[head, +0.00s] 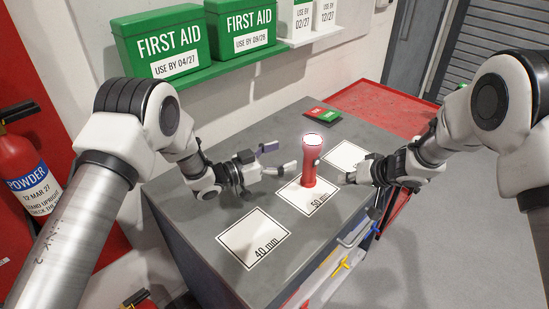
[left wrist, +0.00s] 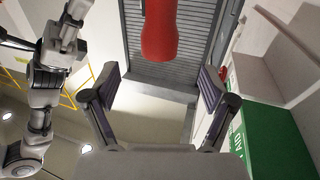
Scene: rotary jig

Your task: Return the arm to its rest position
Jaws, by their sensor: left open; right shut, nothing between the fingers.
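My left gripper (head: 281,157) is open over the grey worktop, its fingers pointing right toward a red flashlight (head: 309,167). The flashlight stands upright, lens up, on the white "50 mm" card (head: 290,193). A gap shows between the fingertips and the flashlight. In the left wrist view the open fingers (left wrist: 159,85) are empty, and the flashlight (left wrist: 159,32) is beyond the tips. My right gripper (head: 349,179) is shut and empty, right of the flashlight, low over the worktop near another card.
The grey worktop (head: 215,213) carries a "40 mm" card (head: 254,238), a partly hidden card (head: 346,155) and red and green tags (head: 322,114). First aid boxes (head: 161,42) sit on a green shelf behind. A fire extinguisher (head: 22,170) is at left.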

